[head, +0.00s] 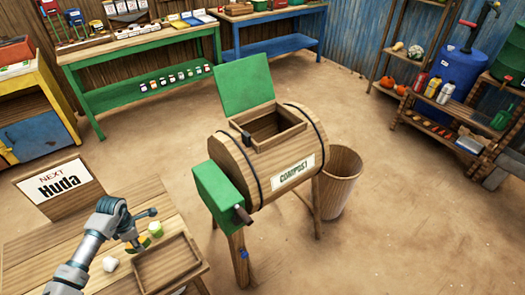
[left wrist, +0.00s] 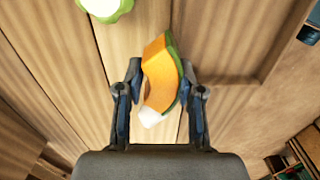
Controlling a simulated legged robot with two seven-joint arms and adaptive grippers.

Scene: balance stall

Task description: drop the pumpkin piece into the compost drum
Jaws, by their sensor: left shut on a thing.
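The pumpkin piece (left wrist: 158,72), an orange wedge with green rind, is between the fingers of my left gripper (left wrist: 162,92), which is shut on it. The compost drum (head: 228,158) is a wooden barrel lying on legs, labelled COMPOST. Its top hatch (head: 268,130) is open, with the green lid (head: 244,84) raised behind it. The drum is right of and beyond my gripper. My right gripper is not in view.
A green-and-pale piece (head: 155,229) and a white lump (head: 110,263) lie on the table near my gripper. A shallow wooden tray (head: 170,264) is beside them. A sign reading NEXT Huda (head: 58,187) stands behind. A wooden bin (head: 340,180) stands right of the drum.

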